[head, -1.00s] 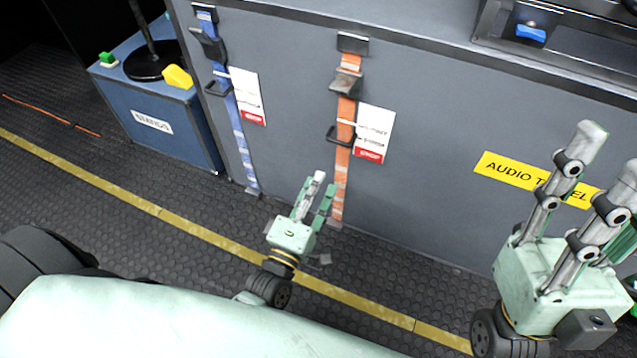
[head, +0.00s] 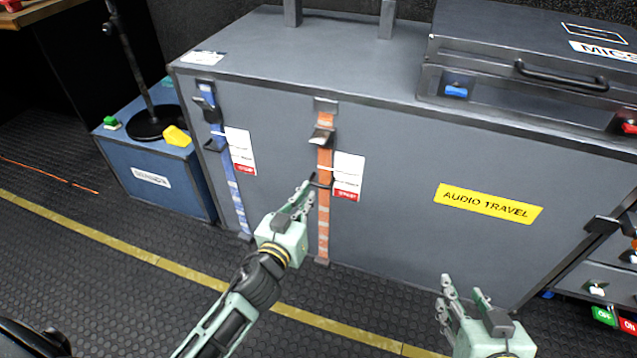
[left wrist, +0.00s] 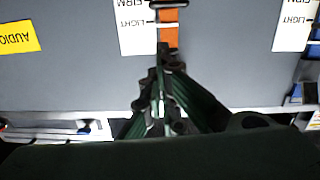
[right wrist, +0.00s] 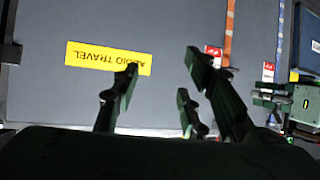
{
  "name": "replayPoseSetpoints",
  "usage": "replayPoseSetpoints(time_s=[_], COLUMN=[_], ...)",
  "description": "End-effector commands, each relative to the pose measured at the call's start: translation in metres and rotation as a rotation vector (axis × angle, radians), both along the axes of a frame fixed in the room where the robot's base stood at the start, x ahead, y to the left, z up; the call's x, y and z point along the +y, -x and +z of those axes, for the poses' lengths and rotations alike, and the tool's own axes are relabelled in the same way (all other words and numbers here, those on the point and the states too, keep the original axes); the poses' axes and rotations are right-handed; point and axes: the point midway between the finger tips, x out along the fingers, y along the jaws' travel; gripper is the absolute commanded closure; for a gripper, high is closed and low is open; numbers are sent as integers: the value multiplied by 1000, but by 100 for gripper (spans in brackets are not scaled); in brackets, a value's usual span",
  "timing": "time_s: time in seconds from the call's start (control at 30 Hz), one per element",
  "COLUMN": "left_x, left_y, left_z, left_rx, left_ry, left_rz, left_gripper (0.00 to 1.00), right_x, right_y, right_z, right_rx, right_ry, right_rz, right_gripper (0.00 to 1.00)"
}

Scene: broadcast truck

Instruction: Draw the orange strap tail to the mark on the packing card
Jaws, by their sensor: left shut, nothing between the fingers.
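The orange strap (head: 324,228) hangs down the grey case front through a metal buckle (head: 322,138), with a dark loop handle lower down near my left fingertips. The white packing card (head: 349,168), with a red bottom band, is just right of it. In the left wrist view the card (left wrist: 136,30) appears inverted, with FIRM and LIGHT marks; a white line crosses the strap (left wrist: 169,38). My left gripper (head: 307,189) is shut and empty, its tips at or just before the strap beside the loop; contact is unclear. My right gripper (head: 464,288) is open and empty, low at right.
A blue strap (head: 234,195) with its own card (head: 240,150) hangs to the left. A blue box (head: 150,178) with a stand is further left. A yellow AUDIO TRAVEL label (head: 488,204) is on the case. A closed case (head: 530,85) sits on top. The floor in front is clear.

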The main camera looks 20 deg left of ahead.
Motion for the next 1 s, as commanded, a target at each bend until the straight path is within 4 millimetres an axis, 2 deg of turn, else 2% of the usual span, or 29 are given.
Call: replayPoseSetpoints(time_s=[0.03, 0.2, 0.33, 0.47, 0.73, 1.0], left_x=[4, 8, 8, 7, 5, 5], left_y=[-2, -10, -26, -51, -105, -107], left_z=[7, 10, 8, 7, 3, -19], left_rx=[-7, -14, -15, -16, -15, -11], left_ry=[-31, -70, -71, -69, -67, -64], left_rz=[12, 27, 28, 27, 28, 27], left_gripper=[100, 100, 100, 100, 100, 100], right_x=[-2, -4, -2, 3, 14, 25], right_y=[5, 10, 3, -6, -28, -39], right_z=[-5, -12, -6, 6, 46, 102], right_rx=[37, 69, 27, -48, -262, -533], right_ry=[9, 17, 6, -11, -62, -131], right_rz=[-3, -5, -1, 3, 18, 35], right_gripper=[60, 60, 60, 60, 60, 60])
